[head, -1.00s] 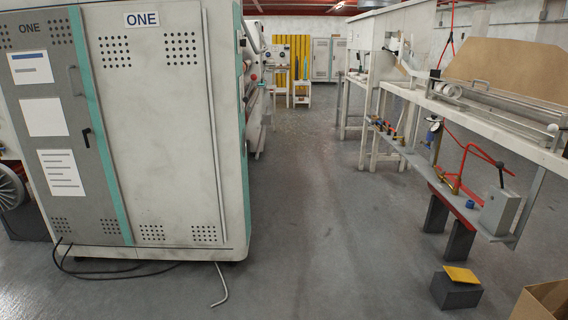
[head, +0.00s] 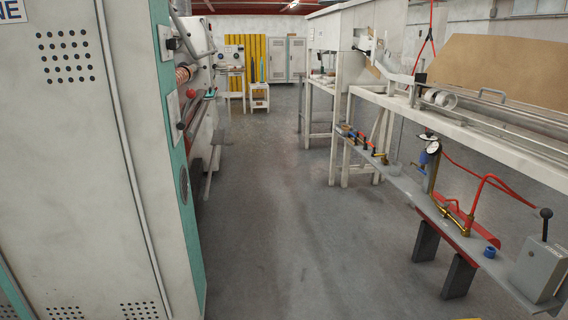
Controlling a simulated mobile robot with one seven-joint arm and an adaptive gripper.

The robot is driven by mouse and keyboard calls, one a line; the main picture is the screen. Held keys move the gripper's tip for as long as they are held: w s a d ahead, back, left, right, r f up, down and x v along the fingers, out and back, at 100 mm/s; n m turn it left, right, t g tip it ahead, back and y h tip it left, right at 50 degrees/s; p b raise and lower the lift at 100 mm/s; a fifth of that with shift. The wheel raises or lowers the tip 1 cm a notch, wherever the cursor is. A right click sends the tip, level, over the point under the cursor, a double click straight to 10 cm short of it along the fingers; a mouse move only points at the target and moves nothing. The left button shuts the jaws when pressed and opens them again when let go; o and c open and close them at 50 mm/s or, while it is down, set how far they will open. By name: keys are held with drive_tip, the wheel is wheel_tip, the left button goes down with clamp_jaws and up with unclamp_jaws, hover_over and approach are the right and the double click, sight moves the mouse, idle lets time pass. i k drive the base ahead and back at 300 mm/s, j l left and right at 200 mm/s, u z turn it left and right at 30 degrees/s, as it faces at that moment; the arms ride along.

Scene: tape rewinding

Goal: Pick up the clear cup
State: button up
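I cannot make out a clear cup in the head view. Small items stand on the white table (head: 322,80) at the far right of the aisle and on the white stools at the back, but they are too small to tell apart. My gripper does not show in the head view.
A tall grey-white cabinet (head: 70,130) with a teal edge fills the left. A long white workbench (head: 480,125) with a lower shelf, hoses and a gauge (head: 434,147) runs along the right. The grey floor aisle (head: 270,220) between them is clear. White stools (head: 259,96) stand at the back.

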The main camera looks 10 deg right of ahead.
sight(395, 167)
drive_tip(key=i+z, duration=0.3)
drive_tip(key=i, duration=0.35)
drive_tip(key=i+j+z, duration=0.15)
drive_tip(key=i+z, duration=0.2)
drive_tip(key=i, duration=0.3)
drive_tip(key=i+j+z, duration=0.2)
drive_tip(key=i+z, duration=0.25)
drive_tip(key=i+j+z, duration=0.55)
drive_tip(key=i+j, duration=0.3)
drive_tip(key=i+j+z, duration=0.1)
drive_tip(key=i+j, duration=0.25)
drive_tip(key=j, duration=0.3)
